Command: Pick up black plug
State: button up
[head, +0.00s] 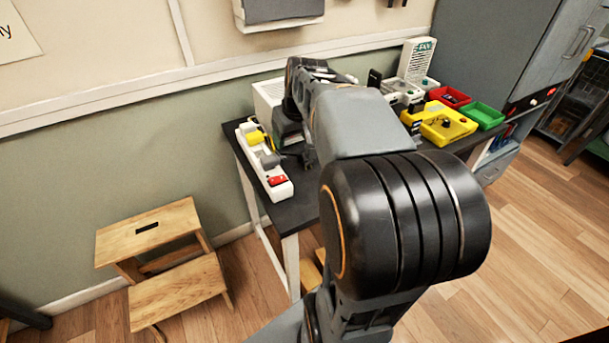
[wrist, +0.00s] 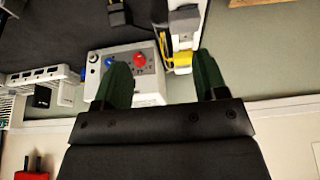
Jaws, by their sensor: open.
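My gripper (wrist: 163,62) is open, with two dark green fingers spread apart and nothing between them that it holds. In the head view my gripper (head: 289,132) is over the dark table beside the white power strip (head: 284,191), partly hidden by my arm. A small black object (wrist: 117,13), possibly the black plug, lies on the dark surface at the top of the wrist view, apart from the fingers. I cannot confirm what it is. The power strip (wrist: 183,45) also shows in the wrist view, with a yellow plug (wrist: 178,62) and a grey plug (wrist: 185,14) on it.
A white box with red and blue buttons (wrist: 150,86) stands by the fingers. Yellow (head: 459,129), red (head: 462,97) and green (head: 490,114) containers sit on the table's right part. A wooden step stool (head: 150,222) stands on the floor at left.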

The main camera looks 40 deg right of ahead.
jog(key=b, duration=0.3)
send_near(306, 161)
jog(key=shift+m, duration=0.3)
jog(key=w+f, duration=0.2)
jog(key=w+d+f+b, duration=0.1)
jog(key=w+f, duration=0.1)
jog(key=shift+f, duration=0.2)
jog(key=shift+d+b+x, duration=0.2)
jog(key=shift+b+x, duration=0.35)
jog(key=shift+x, duration=2.4)
jog(key=shift+r, duration=0.1)
jog(key=c, duration=1.1)
jog(key=shift+w+r, duration=0.1)
jog(key=shift+c, duration=0.2)
